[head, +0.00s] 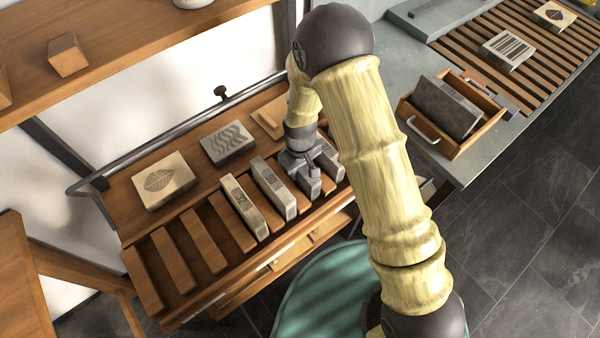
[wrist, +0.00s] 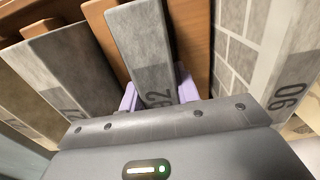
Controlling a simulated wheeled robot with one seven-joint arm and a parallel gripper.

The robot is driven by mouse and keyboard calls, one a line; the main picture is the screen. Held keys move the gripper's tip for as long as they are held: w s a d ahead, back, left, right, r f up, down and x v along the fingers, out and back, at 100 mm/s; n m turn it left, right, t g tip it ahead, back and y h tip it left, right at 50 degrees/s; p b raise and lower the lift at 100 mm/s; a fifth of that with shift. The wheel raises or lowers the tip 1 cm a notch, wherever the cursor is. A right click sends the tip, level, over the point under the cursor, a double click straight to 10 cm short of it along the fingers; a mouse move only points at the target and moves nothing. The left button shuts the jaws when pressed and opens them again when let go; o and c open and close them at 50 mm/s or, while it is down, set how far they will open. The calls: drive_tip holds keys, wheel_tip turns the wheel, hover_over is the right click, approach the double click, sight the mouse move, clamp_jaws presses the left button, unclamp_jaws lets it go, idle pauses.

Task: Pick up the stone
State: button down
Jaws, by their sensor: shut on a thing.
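Grey stone slabs stand on edge in a slotted wooden rack (head: 203,240) in the head view. My gripper (head: 307,172) is over the right part of the rack. It is shut on one slab, the held stone (head: 309,187), which is mostly hidden by the gripper there. In the wrist view the held stone (wrist: 143,40) is a narrow grey slab with a dark number at its near end, beside a wooden divider. The pale purple fingers of my gripper (wrist: 158,92) sit on either side of it. I cannot tell whether it is lifted clear of its slot.
Neighbouring slabs stand left (head: 273,188) and right (head: 331,161) of the held one. Flat stones with a leaf print (head: 163,180) and wavy print (head: 228,143) lie behind. A wooden tray (head: 411,121) holding a dark slab stands on the right counter. A shelf (head: 130,45) overhangs upper left.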

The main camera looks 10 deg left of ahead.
drive_tip(key=shift+w+r, duration=0.1)
drive_tip(key=shift+r, duration=0.1)
drive_tip(key=shift+a+r, duration=0.1)
drive_tip(key=shift+r, duration=0.15)
wheel_tip(320, 180, up, 9)
drive_tip(key=shift+r+b, duration=0.15)
drive_tip(key=shift+b, duration=0.35)
idle(0.5)
